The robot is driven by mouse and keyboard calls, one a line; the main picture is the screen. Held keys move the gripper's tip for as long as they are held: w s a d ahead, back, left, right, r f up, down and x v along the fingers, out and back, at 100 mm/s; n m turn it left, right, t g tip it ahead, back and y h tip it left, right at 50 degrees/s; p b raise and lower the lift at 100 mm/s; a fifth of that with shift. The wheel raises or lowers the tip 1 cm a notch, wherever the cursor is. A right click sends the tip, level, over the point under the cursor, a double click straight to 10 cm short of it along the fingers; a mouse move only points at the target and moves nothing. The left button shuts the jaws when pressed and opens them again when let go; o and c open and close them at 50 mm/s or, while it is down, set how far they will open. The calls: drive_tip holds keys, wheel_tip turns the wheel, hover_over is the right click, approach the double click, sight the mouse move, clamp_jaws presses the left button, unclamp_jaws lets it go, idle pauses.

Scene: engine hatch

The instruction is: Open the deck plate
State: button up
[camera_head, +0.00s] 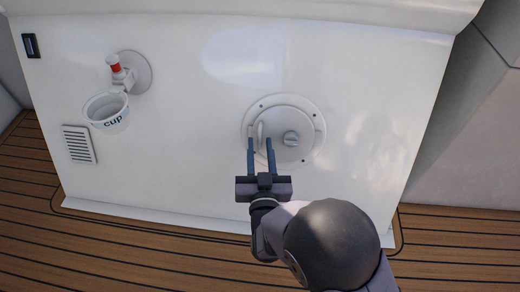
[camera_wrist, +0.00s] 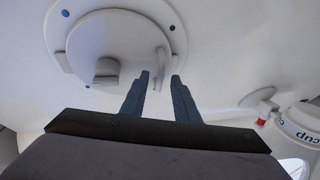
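The deck plate (camera_head: 300,118) is a round white disc in a ring with small screws, set in the white panel. It also shows in the wrist view (camera_wrist: 90,35). A round knob (camera_head: 291,138) sits near its middle, and a slim upright handle (camera_wrist: 162,62) stands out toward its edge, on the left in the head view. My gripper (camera_head: 260,142) is open, with its two dark fingers apart at that edge. In the wrist view the handle's end lies between the fingertips (camera_wrist: 160,76), with gaps visible; how deep it reaches is unclear.
A white cup (camera_head: 107,112) marked "cup" hangs in a holder on the left, below a red-capped fitting (camera_head: 116,68). A vent grille (camera_head: 79,144) and a dark switch (camera_head: 31,46) are further left. Wooden decking (camera_head: 140,243) runs below. The panel around the plate is clear.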

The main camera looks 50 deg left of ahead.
drive_tip(key=shift+w+a, duration=0.1)
drive_tip(key=shift+a, duration=0.05)
drive_tip(key=shift+c, duration=0.7)
clamp_jaws()
